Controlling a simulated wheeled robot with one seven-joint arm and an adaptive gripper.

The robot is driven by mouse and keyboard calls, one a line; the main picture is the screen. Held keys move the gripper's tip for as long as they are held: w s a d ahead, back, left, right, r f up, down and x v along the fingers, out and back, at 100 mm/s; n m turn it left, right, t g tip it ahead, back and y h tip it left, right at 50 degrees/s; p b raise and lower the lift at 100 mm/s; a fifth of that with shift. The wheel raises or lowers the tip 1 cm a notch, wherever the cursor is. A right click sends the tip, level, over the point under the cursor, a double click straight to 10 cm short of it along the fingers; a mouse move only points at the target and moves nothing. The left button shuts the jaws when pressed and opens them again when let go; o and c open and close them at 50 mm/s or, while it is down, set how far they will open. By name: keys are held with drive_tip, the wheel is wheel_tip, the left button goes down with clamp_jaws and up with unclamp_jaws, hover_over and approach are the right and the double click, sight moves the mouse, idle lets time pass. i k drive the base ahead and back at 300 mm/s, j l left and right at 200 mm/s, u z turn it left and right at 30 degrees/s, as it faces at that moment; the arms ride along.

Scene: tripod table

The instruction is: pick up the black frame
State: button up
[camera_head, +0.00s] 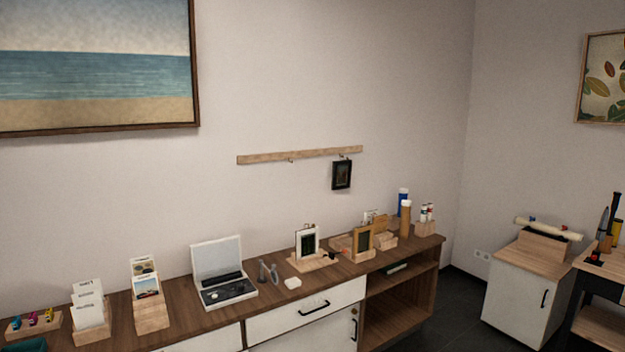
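A small black frame (342,175) with a dark picture hangs on the wall. It hangs from a hook near the right end of a wooden rail (300,155). The rail is fixed above a long wooden sideboard. The frame is clear of the sideboard top. My gripper is not in view.
The sideboard (345,270) carries an open white case (219,272), a white frame (307,243), a wooden frame (363,240), card holders (148,290) and upright tubes (405,218). A white cabinet (525,290) stands at the right. Dark floor (455,300) shows between them.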

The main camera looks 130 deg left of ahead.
sight(341, 170)
drive_tip(key=u, duration=4.15)
drive_tip(key=i+z, duration=0.15)
drive_tip(key=i, duration=0.75)
drive_tip(key=i+z, duration=0.15)
drive_tip(key=i, duration=0.75)
drive_tip(key=i+j+z, duration=0.15)
drive_tip(key=i, duration=0.75)
drive_tip(key=i+z, duration=0.15)
drive_tip(key=i, duration=0.9)
drive_tip(key=i+u, duration=0.2)
drive_tip(key=u, duration=0.15)
drive_tip(key=i+l+u, duration=0.15)
drive_tip(key=u, duration=0.2)
drive_tip(key=i+l+u, duration=0.15)
drive_tip(key=u, duration=0.2)
